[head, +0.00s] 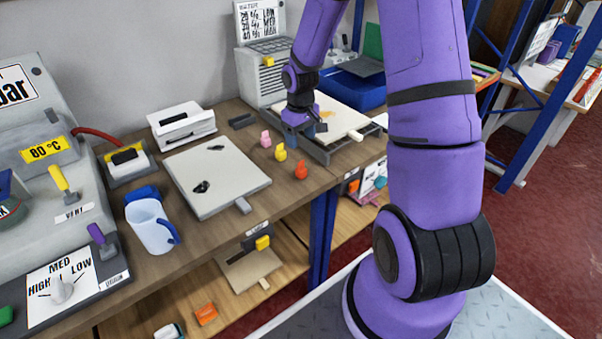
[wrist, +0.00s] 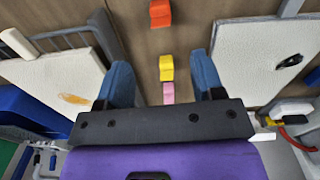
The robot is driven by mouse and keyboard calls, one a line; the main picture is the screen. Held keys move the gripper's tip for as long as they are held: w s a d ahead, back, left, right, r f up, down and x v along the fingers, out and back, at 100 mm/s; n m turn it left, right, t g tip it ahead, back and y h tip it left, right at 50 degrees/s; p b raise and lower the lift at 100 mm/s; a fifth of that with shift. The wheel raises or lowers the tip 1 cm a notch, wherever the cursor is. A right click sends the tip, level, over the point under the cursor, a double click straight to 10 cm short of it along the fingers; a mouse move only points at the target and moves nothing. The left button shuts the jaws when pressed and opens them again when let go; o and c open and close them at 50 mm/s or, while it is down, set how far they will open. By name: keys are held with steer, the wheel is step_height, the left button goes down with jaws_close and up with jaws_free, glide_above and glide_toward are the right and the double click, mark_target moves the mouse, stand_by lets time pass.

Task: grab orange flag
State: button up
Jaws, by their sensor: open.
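A small orange piece (head: 301,170), the likeliest orange flag, stands on the wooden bench near its front edge; its exact shape is too small to tell. It also shows at the top of the wrist view (wrist: 160,13), beyond my fingertips. A yellow piece (head: 280,152) and a pink piece (head: 265,139) stand in a row behind it. My gripper (wrist: 162,68) is open and empty, with blue fingers apart. In the wrist view the yellow piece (wrist: 167,68) and pink piece (wrist: 168,93) appear between the fingers. In the head view my gripper (head: 298,122) is behind the row.
A pale board (head: 215,172) with dark bits lies left of the row. Another board (head: 345,118) in a grey frame, with an orange mark, lies to the right. A blue bin (head: 350,90) stands behind. A different orange item (head: 206,314) lies on the lower shelf.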

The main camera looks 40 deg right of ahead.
mark_target(300, 168)
steer(key=f, duration=1.3)
steer(key=shift+w, duration=0.2)
steer(key=shift+d, duration=0.1)
steer(key=c, duration=1)
steer(key=shift+r, duration=0.15)
